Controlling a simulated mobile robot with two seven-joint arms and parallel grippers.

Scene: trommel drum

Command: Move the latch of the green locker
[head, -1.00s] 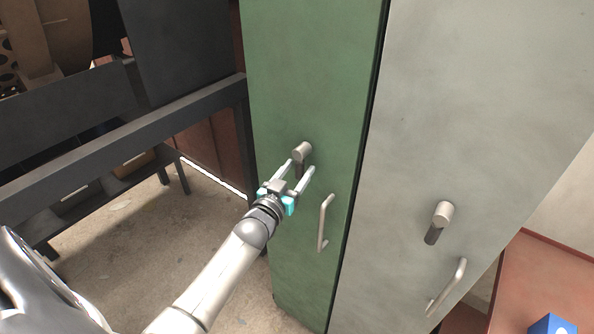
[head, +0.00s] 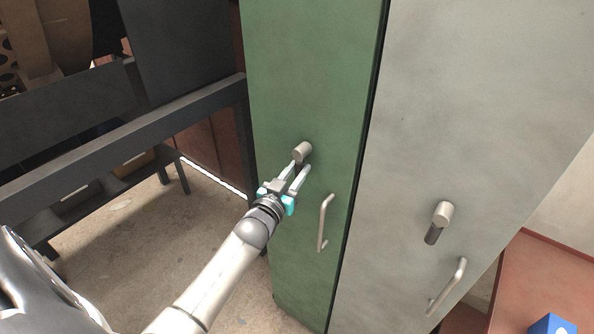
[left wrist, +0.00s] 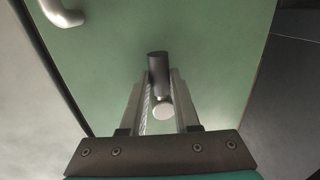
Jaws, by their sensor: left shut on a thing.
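The green locker (head: 310,60) stands in the middle of the head view with its door facing me. Its latch (head: 303,151) has a pale round knob and a dark lever, which shows in the left wrist view (left wrist: 158,68). My left gripper (head: 300,170) is at the latch, its two fingers shut on the lever from both sides. In the head view the fingers hide most of the lever. The locker's bar handle (head: 324,222) is to the right of and below the latch, apart from the gripper. My right gripper is not in view.
A grey locker (head: 460,100) with its own latch (head: 442,215) and handle (head: 447,287) stands right beside the green one. A dark metal frame (head: 120,145) is at left. A blue box (head: 552,326) sits on a reddish surface at lower right.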

